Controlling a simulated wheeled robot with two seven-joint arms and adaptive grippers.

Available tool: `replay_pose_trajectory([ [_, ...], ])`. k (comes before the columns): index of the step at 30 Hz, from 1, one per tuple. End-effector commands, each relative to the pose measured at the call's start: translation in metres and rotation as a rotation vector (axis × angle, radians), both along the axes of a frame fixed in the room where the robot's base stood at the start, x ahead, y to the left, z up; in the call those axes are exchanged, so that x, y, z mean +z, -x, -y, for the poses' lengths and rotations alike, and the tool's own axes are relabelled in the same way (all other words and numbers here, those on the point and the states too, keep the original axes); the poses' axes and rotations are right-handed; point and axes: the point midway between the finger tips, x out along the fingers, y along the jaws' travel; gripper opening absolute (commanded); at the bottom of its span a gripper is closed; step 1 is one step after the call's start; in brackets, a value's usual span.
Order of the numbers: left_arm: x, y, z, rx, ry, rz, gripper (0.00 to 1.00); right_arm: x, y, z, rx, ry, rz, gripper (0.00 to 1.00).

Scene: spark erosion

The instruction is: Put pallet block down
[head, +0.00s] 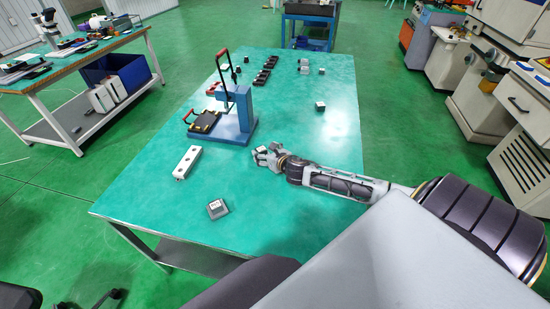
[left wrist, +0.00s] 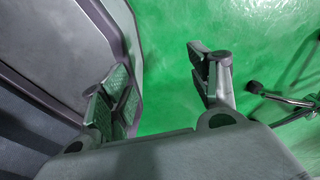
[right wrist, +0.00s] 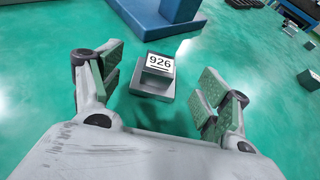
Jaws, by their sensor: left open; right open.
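A grey pallet block (right wrist: 155,82) with a white label reading 926 sits on the green table in the right wrist view. My right gripper (right wrist: 161,98) is open, with a finger on each side of the block and a visible gap to it on both sides. In the head view my right gripper (head: 264,156) is low over the table, right of the blue press, and its fingers partly hide the block. My left gripper (left wrist: 162,80) is open and empty over green floor; it is not seen in the head view.
A blue press (head: 238,115) stands on the table (head: 290,220), with a black pallet (head: 204,121) beside it. A white bar (head: 187,162) and another grey block (head: 217,208) lie nearer. A small block (head: 320,106) and several black holders (head: 265,70) are farther back.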

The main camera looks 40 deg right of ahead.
Motion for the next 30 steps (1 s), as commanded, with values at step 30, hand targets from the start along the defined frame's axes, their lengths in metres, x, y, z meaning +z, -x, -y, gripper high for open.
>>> replay_pose_trajectory([
  [30,0.004,0.007,0.01,0.002,0.011,-0.008,0.61,0.026,0.062,-0.005,0.001,0.0,0.0,0.76],
])
